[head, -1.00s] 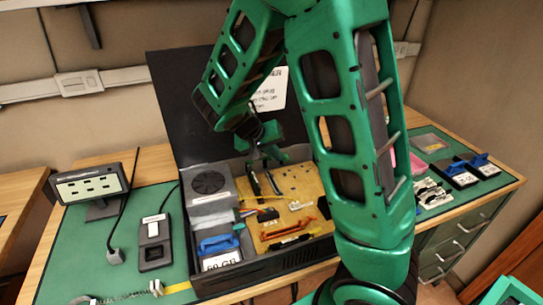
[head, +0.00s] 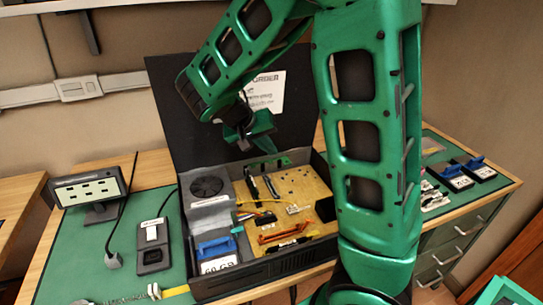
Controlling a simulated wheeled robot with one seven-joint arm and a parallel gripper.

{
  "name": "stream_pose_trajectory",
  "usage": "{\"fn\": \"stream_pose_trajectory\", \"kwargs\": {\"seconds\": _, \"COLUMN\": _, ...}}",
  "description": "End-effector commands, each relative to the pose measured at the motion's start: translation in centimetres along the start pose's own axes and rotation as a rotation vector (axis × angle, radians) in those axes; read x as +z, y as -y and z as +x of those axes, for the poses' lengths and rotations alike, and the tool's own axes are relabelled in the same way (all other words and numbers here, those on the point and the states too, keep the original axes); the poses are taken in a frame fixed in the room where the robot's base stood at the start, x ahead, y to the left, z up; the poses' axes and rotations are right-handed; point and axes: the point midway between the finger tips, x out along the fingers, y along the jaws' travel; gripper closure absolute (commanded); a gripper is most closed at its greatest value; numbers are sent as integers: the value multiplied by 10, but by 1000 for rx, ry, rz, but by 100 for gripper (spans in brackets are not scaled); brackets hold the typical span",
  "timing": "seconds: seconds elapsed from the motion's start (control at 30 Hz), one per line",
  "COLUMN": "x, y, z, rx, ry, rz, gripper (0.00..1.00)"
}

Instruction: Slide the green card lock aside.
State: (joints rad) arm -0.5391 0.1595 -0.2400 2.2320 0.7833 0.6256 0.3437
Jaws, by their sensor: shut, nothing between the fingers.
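The open computer case (head: 285,262) stands on the green mat with its dark lid up behind it. A tan circuit board (head: 299,186) lies inside. A small green piece (head: 268,163), which looks like the card lock, lies along the back of the case, above two dark upright cards (head: 252,187). Its exact shape and position are hard to tell at this size. My gripper (head: 244,144) is shut and empty, in front of the lid. In the picture it is above and left of the green piece, apart from it. My arm hides the right part of the case.
A fan unit (head: 207,187) and a blue-handled drive (head: 218,250) fill the case's left side. A black device (head: 153,240) and a small display (head: 88,188) stand to the left. More blue-handled drives (head: 455,176) lie at the right.

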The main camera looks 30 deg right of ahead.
Motion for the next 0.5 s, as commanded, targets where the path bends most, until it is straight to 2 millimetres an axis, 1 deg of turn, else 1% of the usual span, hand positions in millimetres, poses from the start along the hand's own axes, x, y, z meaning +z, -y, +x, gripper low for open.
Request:
{"fn": "stream_pose_trajectory", "kwargs": {"seconds": 0.03, "x": 0, "y": 0, "z": -7, "rx": -3, "ry": 0, "rz": 0, "gripper": 100}}
{"fn": "stream_pose_trajectory", "kwargs": {"seconds": 0.1, "x": -1, "y": -1, "z": -15, "rx": -1, "ry": 0, "rz": 1, "gripper": 100}}
{"fn": "stream_pose_trajectory", "kwargs": {"seconds": 0.2, "x": -2, "y": -2, "z": -22, "rx": 0, "ry": 2, "rz": 4, "gripper": 100}}
{"fn": "stream_pose_trajectory", "kwargs": {"seconds": 0.33, "x": -2, "y": -2, "z": -26, "rx": 1, "ry": 3, "rz": 4, "gripper": 100}}
{"fn": "stream_pose_trajectory", "kwargs": {"seconds": 0.5, "x": -2, "y": -2, "z": -27, "rx": 1, "ry": 4, "rz": 3, "gripper": 100}}
